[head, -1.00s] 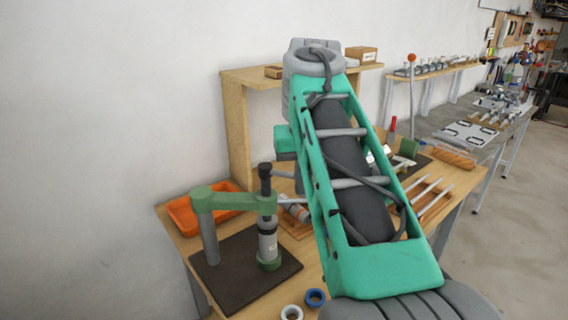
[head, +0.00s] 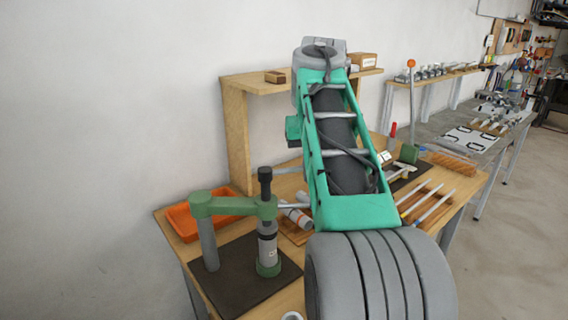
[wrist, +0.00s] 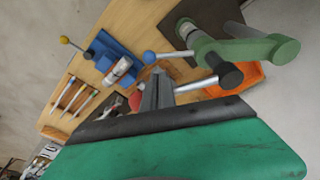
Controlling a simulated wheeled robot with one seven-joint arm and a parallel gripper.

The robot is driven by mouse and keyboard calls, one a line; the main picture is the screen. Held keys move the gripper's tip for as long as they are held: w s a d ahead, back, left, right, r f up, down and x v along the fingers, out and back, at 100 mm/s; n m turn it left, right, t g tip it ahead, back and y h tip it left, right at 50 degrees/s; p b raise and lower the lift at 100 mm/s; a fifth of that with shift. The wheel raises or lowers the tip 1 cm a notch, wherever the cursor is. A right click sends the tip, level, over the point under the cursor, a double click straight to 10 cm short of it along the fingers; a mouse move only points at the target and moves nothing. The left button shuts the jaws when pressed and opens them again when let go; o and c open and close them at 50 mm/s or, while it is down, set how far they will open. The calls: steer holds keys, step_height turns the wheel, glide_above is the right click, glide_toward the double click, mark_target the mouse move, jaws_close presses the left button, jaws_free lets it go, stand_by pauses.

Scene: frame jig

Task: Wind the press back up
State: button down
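The green press (head: 232,206) stands on a dark base plate (head: 232,285) at the left of the bench. Its black-topped upright spindle (head: 265,180) passes through the green arm's end, above a grey cylinder in a green foot. A thin grey bar reaches right from the spindle area. In the wrist view the press (wrist: 250,50) is at upper right, with a black hub (wrist: 230,75) and a grey bar (wrist: 196,85) running toward my gripper (wrist: 157,74). A blue ball (wrist: 149,57) on a rod lies just beyond the fingertips. Finger gap and contact are unclear. My arm hides the gripper in the head view.
An orange tray (head: 185,220) sits behind the press. A wooden shelf (head: 237,130) stands at the back. A blue fixture (wrist: 118,60) and a rack of rods (wrist: 72,95) lie left in the wrist view. Bench space between them is partly clear.

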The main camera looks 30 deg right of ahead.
steer(key=shift+w+d, duration=0.4)
steer(key=shift+w, duration=0.15)
steer(key=shift+s+a+b, duration=0.3)
steer(key=shift+s+b, duration=0.05)
steer(key=shift+s, duration=0.55)
step_height(320, 180, up, 10)
steer(key=p, duration=0.9)
steer(key=shift+p, duration=0.3)
